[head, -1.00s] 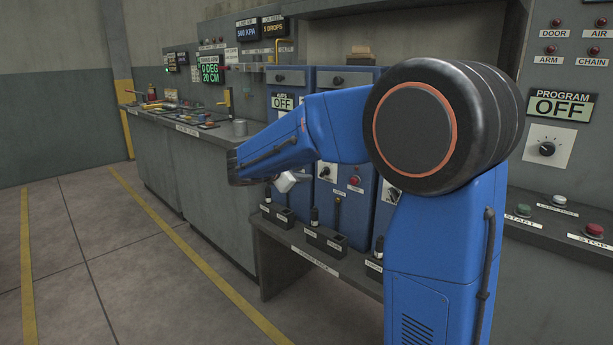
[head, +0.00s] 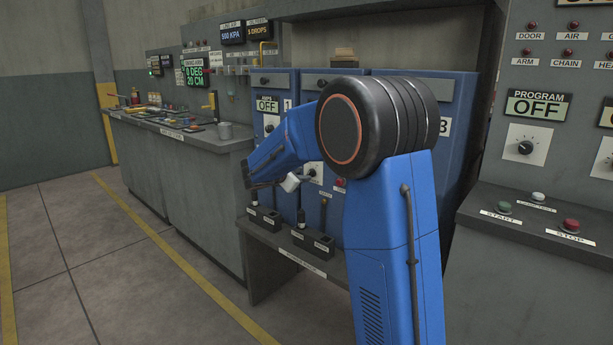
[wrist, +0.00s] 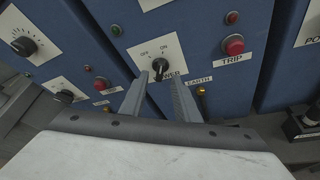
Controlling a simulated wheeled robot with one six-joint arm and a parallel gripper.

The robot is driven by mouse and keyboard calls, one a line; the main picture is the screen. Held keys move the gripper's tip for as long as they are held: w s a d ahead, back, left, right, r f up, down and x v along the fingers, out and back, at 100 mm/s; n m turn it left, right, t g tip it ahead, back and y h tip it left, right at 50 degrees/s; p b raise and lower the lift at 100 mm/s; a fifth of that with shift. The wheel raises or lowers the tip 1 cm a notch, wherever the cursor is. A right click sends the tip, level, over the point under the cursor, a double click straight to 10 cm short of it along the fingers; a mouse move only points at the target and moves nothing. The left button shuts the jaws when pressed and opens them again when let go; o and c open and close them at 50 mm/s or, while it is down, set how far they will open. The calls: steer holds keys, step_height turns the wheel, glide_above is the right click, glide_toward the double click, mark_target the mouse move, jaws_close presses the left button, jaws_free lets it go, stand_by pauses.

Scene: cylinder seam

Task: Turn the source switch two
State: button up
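The switch (wrist: 160,66) is a dark knob on a white plate marked OFF and ON, on a blue cabinet front. Which mark the knob points to is hard to tell. In the wrist view my gripper (wrist: 158,80) is open, with its two grey fingers reaching toward the knob, one tip on each side of its lower part. I cannot tell whether they touch it. In the head view my gripper (head: 290,183) is at the middle cabinet, just left of and below the switch's white plate (head: 313,173). My arm hides the middle cabinet's number.
A red TRIP button (wrist: 233,45) is right of the switch, and a yellow-topped EARTH lever (wrist: 201,91) is below right. The left cabinet has a dial (wrist: 24,46) and another switch (wrist: 65,96). A ledge with black sockets (head: 312,244) runs below. Floor is clear at left.

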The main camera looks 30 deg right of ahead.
mark_target(310, 174)
steer(key=shift+x, duration=2.2)
jaws_close()
